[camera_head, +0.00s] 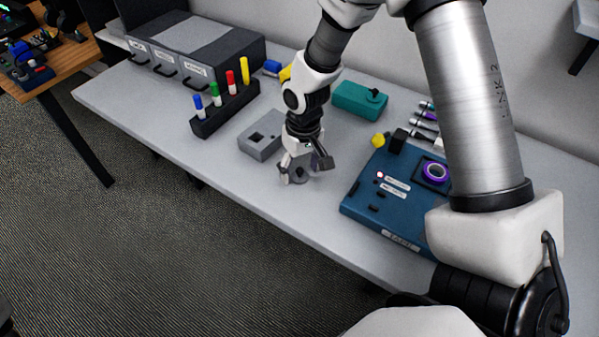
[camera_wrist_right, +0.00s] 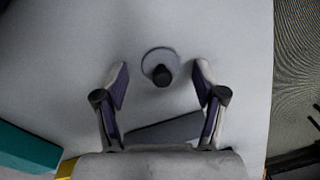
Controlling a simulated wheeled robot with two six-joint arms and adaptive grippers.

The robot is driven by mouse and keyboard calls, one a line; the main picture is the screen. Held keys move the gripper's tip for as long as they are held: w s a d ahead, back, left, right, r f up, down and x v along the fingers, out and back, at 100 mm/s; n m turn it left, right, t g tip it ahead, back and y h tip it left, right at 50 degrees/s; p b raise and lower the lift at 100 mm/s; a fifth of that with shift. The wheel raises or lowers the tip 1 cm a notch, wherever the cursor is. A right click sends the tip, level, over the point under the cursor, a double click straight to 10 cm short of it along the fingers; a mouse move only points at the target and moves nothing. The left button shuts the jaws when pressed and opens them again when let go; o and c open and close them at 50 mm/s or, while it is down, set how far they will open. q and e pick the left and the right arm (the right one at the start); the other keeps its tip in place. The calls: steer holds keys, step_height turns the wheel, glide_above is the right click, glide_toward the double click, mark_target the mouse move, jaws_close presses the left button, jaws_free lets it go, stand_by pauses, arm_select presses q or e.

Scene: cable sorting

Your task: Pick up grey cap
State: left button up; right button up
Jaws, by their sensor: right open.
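The grey cap is a round grey disc with a dark knob; it lies on the table (camera_head: 225,168) between and slightly beyond my right gripper's fingers. In the wrist view the grey cap (camera_wrist_right: 160,62) shows ahead of the fingertips, near the middle. In the head view the cap (camera_head: 299,175) is partly hidden by the fingers. My right gripper (camera_head: 303,172) is open and empty, pointing down at the cap; its two fingers stand apart in the wrist view (camera_wrist_right: 160,88). My left gripper is not in view.
A grey block with a square hole (camera_head: 262,147) stands just left of the gripper. A marker rack (camera_head: 225,110) and drawer box (camera_head: 195,45) are farther left. A blue panel (camera_head: 385,205) lies to the right, a teal box (camera_head: 358,100) behind. The table's front edge is near.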

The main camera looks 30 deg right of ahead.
steer(key=shift+s+a, duration=0.1)
steer(key=c, duration=1)
steer(key=shift+s, duration=0.1)
steer(key=shift+c, duration=0.2)
steer(key=shift+r, duration=0.1)
